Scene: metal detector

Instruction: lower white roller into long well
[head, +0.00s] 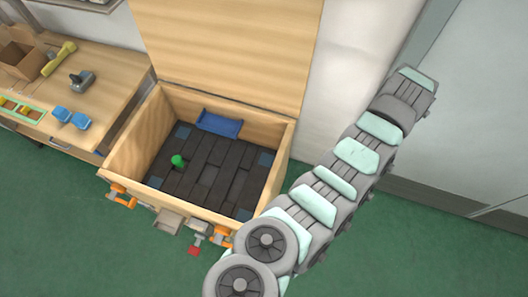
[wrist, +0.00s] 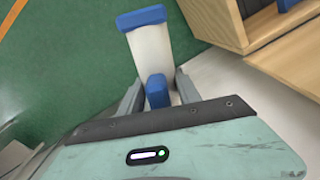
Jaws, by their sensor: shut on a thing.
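In the wrist view, my gripper (wrist: 158,90) is shut on the white roller (wrist: 150,50), a pale piece with a blue cap at its far end and a blue part between the fingers. The roller is held over the green floor, outside the wooden box and apart from it. In the head view, neither the roller nor my gripper can be made out; my arm crosses the right side. I cannot pick out a long well in either view.
The open wooden box (head: 116,160) has its lid (head: 225,45) raised. Inside are dark blocks, a blue tray (head: 219,123) and a green knob (head: 178,161). Orange clamps (head: 122,196) jut from its front. A workbench (head: 120,68) with small items stands left.

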